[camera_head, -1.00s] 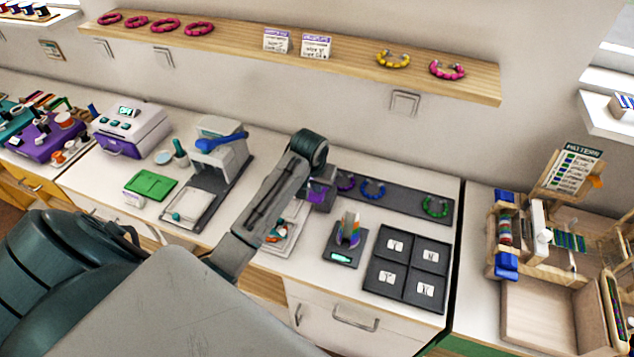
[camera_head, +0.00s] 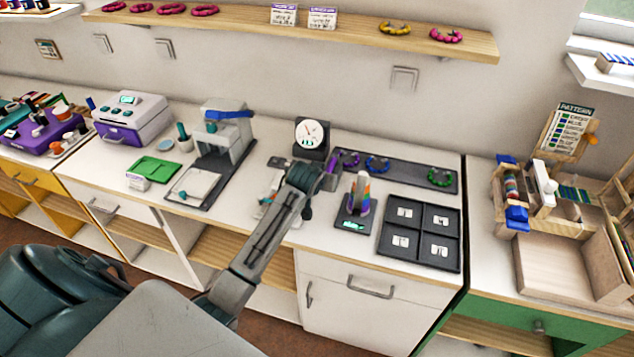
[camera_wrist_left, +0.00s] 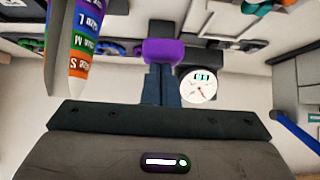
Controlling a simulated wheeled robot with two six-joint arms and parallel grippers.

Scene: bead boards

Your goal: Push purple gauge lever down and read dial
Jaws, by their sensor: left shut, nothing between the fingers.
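The gauge (camera_head: 311,132) stands on the white counter with a round white dial and a dark body. The purple lever (camera_head: 331,172) is partly hidden by my left wrist in the head view. In the left wrist view the purple lever's end (camera_wrist_left: 165,51) is right at the tips of my left gripper (camera_wrist_left: 159,68). The left gripper is shut and empty; I cannot tell whether it touches the lever. My right gripper is not in view.
A rainbow sizing cone (camera_head: 360,195) stands to the right of my left wrist, close to it. Behind it lies a dark strip (camera_head: 408,176) with bracelets. A dark compartment tray (camera_head: 420,230) is at the front right. A grey press (camera_head: 222,130) stands to the left.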

